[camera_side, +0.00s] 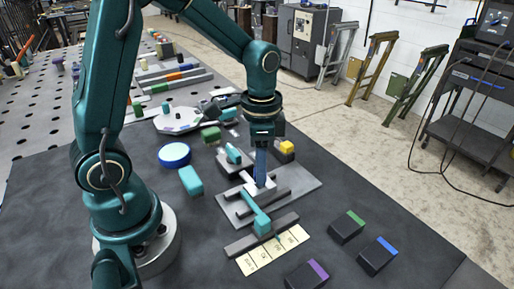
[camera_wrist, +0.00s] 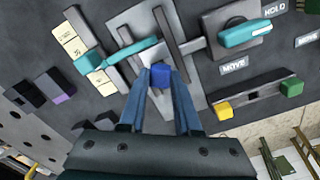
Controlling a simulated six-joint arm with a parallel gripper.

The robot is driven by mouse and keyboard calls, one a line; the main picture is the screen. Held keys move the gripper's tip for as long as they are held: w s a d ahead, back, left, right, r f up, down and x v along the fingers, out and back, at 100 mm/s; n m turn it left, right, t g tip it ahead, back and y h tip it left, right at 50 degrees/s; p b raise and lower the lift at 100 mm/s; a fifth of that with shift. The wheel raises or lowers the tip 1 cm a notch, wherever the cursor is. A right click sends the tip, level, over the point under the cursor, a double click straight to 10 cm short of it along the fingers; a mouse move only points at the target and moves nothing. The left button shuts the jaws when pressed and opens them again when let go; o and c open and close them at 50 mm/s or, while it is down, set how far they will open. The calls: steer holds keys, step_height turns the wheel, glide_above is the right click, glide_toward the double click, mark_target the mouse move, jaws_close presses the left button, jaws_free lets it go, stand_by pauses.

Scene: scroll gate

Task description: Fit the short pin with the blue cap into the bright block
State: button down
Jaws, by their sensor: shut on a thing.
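My gripper (camera_wrist: 160,78) is shut on the blue cap (camera_wrist: 160,74) of the short pin, which sits between its two fingertips in the wrist view. The pin's shaft is hidden below the cap. In the side view my gripper (camera_side: 261,178) points straight down over the grey fixture plate (camera_side: 302,186). The bright block (camera_side: 249,188) shows as a pale patch right at the fingertips, between dark rails. I cannot tell whether the pin is in the block or just above it.
A teal handle (camera_side: 257,216) crosses the rails near the fingertips, with a cream label card (camera_side: 262,259) in front. Dark blocks with green (camera_side: 348,226), blue (camera_side: 378,256) and purple (camera_side: 307,276) tops stand at right. A teal knob (camera_wrist: 247,34) and yellow block (camera_wrist: 224,111) are nearby.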

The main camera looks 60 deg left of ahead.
steer(key=shift+f, duration=0.95)
stand_by(0.4)
steer(key=c, duration=0.5)
jaws_free()
steer(key=o, duration=0.5)
steer(key=shift+c, duration=0.2)
steer(key=shift+r, duration=3.55)
